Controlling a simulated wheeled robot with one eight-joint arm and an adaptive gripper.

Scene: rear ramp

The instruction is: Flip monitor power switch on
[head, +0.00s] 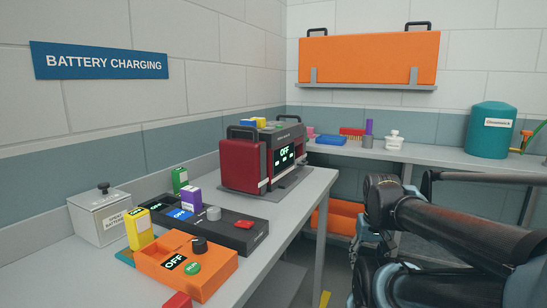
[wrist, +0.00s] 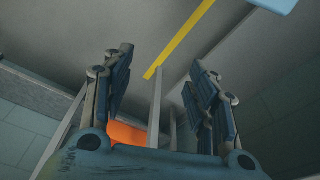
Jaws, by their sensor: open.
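The monitor (head: 242,162) is a red and dark grey box with black handles on top. It stands on a grey mat towards the far end of the left bench. Its screen (head: 285,155) reads OFF in pale letters. I cannot make out its power switch at this size. My gripper (wrist: 160,100) is open in the wrist view, with its two blue-grey fingers wide apart and nothing between them. In the head view my arm comes in from the right, and the gripper end is low, to the right of the bench and well apart from the monitor.
An orange box (head: 170,262) with a knob and a green button, and a dark charger (head: 228,230) with coloured batteries, lie on the near bench (head: 296,208). A grey box (head: 100,222) stands behind. A back shelf (head: 440,158) holds a teal tank (head: 490,140). An orange bin (head: 340,218) sits below.

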